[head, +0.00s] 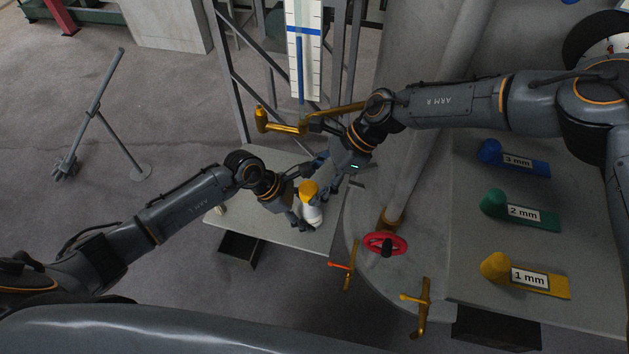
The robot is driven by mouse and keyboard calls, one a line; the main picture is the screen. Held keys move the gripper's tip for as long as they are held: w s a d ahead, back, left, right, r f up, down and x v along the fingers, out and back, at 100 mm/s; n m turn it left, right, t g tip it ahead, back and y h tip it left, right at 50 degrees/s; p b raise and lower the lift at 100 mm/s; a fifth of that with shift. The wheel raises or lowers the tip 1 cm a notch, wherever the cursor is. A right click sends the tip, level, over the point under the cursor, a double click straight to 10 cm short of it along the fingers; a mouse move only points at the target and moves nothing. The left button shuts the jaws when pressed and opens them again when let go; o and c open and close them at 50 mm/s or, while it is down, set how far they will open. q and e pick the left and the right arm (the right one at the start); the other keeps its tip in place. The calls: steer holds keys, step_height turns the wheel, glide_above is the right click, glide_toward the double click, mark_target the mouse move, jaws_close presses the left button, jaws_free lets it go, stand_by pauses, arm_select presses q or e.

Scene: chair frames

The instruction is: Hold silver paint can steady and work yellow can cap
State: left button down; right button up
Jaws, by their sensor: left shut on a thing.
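The silver paint can (312,214) looks pale and stands near the front right part of a small grey table, tilted in the picture. Its yellow cap (309,189) sits on top. My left gripper (305,212) reaches in from the left and is shut on the can's body, hiding part of its side. My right gripper (324,176) is above and to the right of the cap. Its fingers look spread apart beside the cap, and I cannot tell whether they touch it.
A red handwheel (386,245) and brass levers (424,306) are at the lower right. A brass pipe (285,128) and a gauge board (304,60) stand behind. Labelled yellow (495,267), green (494,203) and blue (490,152) pieces lie right.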

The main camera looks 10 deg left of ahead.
arm_select(q)
steer(key=shift+s+a+f+y, duration=0.15)
steer(key=shift+s+a+f, duration=0.2)
steer(key=shift+f, duration=0.15)
steer(key=shift+s+a+f+y, duration=0.2)
steer(key=shift+a+f, duration=0.15)
steer(key=shift+f, duration=0.15)
arm_select(e)
steer(key=o, duration=0.4)
steer(key=shift+a+r, duration=0.45)
steer(key=shift+r, duration=0.25)
steer(key=shift+c, duration=0.2)
steer(key=shift+a, duration=0.1)
arm_select(q)
steer(key=shift+d, duration=0.1)
arm_select(e)
steer(key=shift+r, duration=0.15)
arm_select(q)
steer(key=shift+d+r, duration=0.1)
steer(key=shift+r, duration=0.15)
arm_select(e)
step_height(320, 180, up, 9)
steer(key=d, duration=0.1)
steer(key=shift+f, duration=0.2)
